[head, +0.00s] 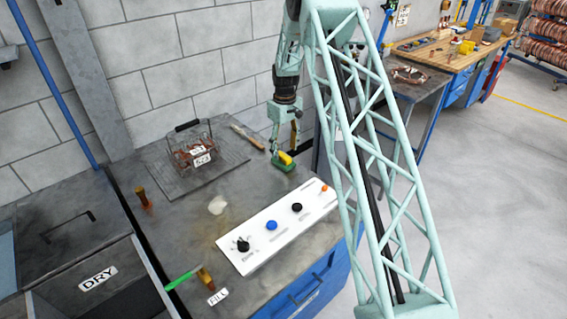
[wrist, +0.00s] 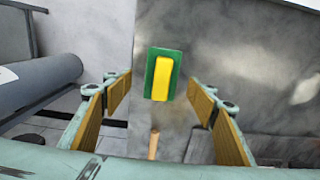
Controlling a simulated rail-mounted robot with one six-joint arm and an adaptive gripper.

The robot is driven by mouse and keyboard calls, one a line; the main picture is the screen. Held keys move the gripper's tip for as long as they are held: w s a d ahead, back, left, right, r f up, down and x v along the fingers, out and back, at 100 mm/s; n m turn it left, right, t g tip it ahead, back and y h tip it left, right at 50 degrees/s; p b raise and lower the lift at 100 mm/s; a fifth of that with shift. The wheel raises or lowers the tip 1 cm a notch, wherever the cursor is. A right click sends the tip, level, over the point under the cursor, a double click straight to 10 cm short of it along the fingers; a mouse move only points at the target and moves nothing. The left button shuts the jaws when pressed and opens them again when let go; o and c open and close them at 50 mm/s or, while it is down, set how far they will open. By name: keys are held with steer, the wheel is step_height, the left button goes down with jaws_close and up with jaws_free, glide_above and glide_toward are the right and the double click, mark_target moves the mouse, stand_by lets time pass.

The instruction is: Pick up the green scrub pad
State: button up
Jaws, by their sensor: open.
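The green scrub pad (head: 286,163) lies near the far right edge of the grey metal counter, with a yellow block on top of it. In the wrist view the pad (wrist: 163,74) shows as a green rectangle with the yellow part in its middle, between and just beyond my fingers. My gripper (head: 285,146) points down at the pad from just above it. In the wrist view my gripper (wrist: 160,95) is open and empty, with one finger pad to each side. Contact with the pad cannot be made out.
A wire basket (head: 192,146) with copper pieces stands on a mat at the back. A wooden-handled brush (head: 248,136) lies behind the pad. A white control panel (head: 275,230) with knobs lies in front. A grey cylinder (wrist: 40,80) shows at the left of the wrist view.

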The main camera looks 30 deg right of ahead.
mark_target(284, 155)
steer(key=shift+f, duration=0.15)
steer(key=f+b, duration=0.1)
steer(key=f, duration=0.2)
steer(key=shift+a+f, duration=0.1)
steer(key=shift+a, duration=0.1)
steer(key=shift+f, duration=0.9)
steer(key=c, duration=0.9)
